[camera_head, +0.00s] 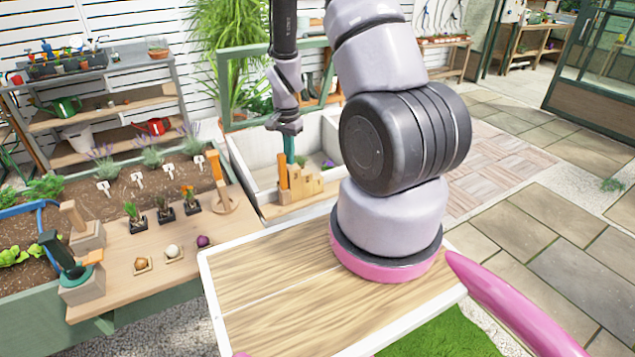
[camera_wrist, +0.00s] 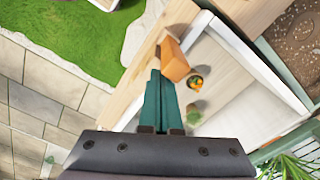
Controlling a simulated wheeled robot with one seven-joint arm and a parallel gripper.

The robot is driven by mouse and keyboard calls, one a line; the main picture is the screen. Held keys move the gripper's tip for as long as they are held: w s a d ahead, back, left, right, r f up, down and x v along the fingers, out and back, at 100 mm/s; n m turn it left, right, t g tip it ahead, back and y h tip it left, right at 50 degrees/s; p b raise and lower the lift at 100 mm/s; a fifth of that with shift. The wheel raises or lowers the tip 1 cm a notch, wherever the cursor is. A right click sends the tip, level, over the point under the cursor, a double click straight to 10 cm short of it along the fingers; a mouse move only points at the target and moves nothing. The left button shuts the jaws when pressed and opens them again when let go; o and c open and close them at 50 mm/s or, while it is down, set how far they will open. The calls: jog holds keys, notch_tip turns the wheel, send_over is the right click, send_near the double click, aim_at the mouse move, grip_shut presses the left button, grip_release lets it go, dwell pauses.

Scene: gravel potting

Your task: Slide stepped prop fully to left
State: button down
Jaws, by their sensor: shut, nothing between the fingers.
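The stepped prop (camera_head: 308,184) is a light wooden block with steps dropping to the right. It stands at the front wall of a white planter box (camera_head: 247,167). An upright orange piece (camera_head: 283,177) is at its left end. My gripper (camera_head: 290,158) points down there, its teal fingers shut and empty, just behind the prop's tall left end. In the wrist view the shut fingers (camera_wrist: 160,88) end close beside an orange block (camera_wrist: 173,60); whether they touch it I cannot tell. The prop's steps are not clear in that view.
A white-edged wooden tabletop (camera_head: 262,310) is in front.

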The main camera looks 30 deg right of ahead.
jog(key=shift+a, duration=1.25)
jog(key=shift+d, duration=1)
notch_tip(320, 180, up, 8)
